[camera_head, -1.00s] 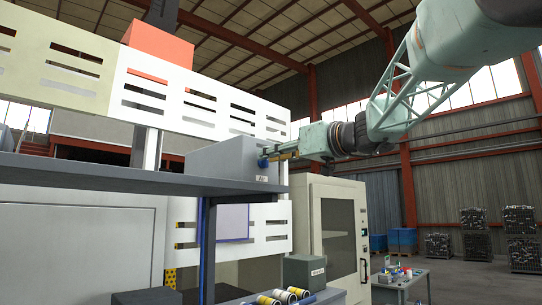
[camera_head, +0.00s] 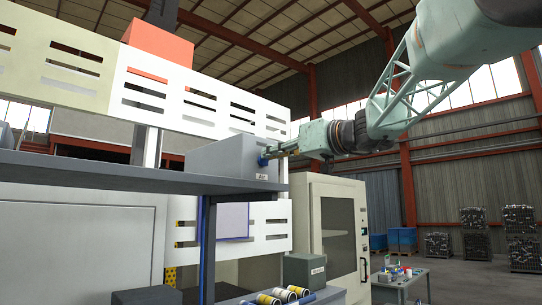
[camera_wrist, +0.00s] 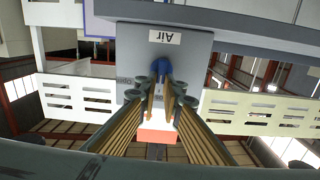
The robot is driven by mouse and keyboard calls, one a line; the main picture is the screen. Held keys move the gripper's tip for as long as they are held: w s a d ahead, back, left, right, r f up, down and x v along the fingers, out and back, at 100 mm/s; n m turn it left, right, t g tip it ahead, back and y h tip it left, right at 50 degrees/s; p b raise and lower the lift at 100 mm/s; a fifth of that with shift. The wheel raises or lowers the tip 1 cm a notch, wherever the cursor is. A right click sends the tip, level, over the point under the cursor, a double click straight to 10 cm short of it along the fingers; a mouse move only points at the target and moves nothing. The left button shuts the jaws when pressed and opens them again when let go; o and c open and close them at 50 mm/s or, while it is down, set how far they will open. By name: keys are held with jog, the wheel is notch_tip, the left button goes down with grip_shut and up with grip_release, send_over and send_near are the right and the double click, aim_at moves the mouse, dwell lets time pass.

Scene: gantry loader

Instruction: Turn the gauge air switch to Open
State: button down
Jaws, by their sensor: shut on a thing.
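The air switch is a blue knob (camera_head: 263,161) on the face of a grey box (camera_head: 222,158) with a white "Air" label (camera_head: 261,177). In the wrist view the knob (camera_wrist: 161,67) sits just under the upside-down label (camera_wrist: 165,36). My gripper (camera_head: 269,155) reaches it from the right, with its fingertips at the box face. In the wrist view the fingers (camera_wrist: 161,82) close in on both sides of the knob and are shut on it. Small faint lettering (camera_wrist: 124,80) shows on the box left of the fingers. The knob's exact angle is partly hidden by the fingers.
The box stands on a dark shelf (camera_head: 100,172). White slotted panels (camera_head: 200,103) rise behind it. A pale cabinet (camera_head: 332,230) stands below my gripper. A small table with items (camera_head: 402,278) is at lower right. Open air surrounds the arm at right.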

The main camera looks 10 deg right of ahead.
jog(key=shift+m+b, duration=0.3)
jog(key=shift+b, duration=0.05)
jog(key=shift+w+d+f+m+b, duration=0.2)
jog(key=shift+m+b, duration=0.65)
jog(key=shift+m, duration=0.95)
jog(key=shift+w+d+f+m+b, duration=0.1)
jog(key=shift+d+m+b, duration=0.15)
jog(key=shift+m+b, duration=1.05)
jog(key=shift+w+d+f+m+b, duration=0.1)
jog(key=shift+d+m+b, duration=0.2)
jog(key=shift+m, duration=2)
jog(key=shift+a, duration=0.1)
jog(key=c, duration=2.8)
grip_release()
jog(key=shift+s, duration=0.1)
